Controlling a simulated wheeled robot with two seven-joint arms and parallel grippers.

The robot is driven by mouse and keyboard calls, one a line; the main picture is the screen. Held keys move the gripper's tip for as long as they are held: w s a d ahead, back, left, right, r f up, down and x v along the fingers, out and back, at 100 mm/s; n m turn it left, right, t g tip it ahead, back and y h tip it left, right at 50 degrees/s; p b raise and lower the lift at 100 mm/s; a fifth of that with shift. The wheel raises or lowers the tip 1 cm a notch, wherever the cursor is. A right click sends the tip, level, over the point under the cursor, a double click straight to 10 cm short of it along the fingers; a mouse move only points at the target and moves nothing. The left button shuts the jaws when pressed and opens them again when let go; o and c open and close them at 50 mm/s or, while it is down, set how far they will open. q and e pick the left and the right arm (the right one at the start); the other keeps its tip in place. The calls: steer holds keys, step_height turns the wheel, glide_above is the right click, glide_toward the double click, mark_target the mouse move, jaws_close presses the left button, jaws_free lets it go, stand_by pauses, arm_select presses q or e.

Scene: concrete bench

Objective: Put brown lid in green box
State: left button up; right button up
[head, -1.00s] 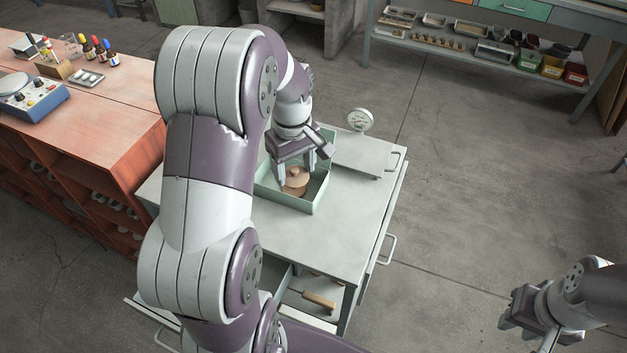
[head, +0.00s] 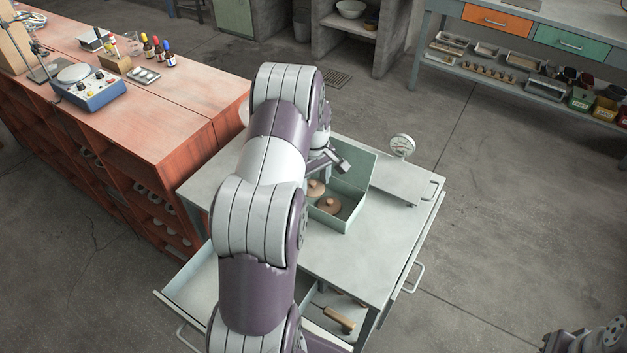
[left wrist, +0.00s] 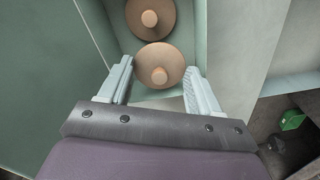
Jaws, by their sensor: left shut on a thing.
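The green box (head: 347,222) stands open on the grey table. One brown lid (head: 330,205), a round disc with a knob, lies inside it and also shows at the top of the left wrist view (left wrist: 150,18). A second brown lid (head: 316,188) shows beside my left arm; in the left wrist view this lid (left wrist: 160,68) is between the fingers of my left gripper (left wrist: 159,85), which is shut on it. It is over or in the box; its exact height is unclear. My arm hides most of the left gripper. Part of my right gripper (head: 556,342) shows at the lower right edge.
A round dial gauge (head: 402,146) stands behind the box at the table's back right. The table's front right top is clear. An open drawer (head: 190,285) is below at the left. A red-brown bench (head: 165,110) with instruments stands at the left.

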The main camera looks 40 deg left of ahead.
arm_select(q)
steer(key=shift+w+f, duration=0.1)
steer(key=shift+f, duration=0.35)
steer(key=shift+f, duration=0.15)
steer(key=shift+f+b, duration=0.3)
steer(key=shift+f, duration=0.1)
steer(key=o, duration=0.7)
steer(key=shift+o, duration=0.2)
steer(key=shift+r, duration=0.1)
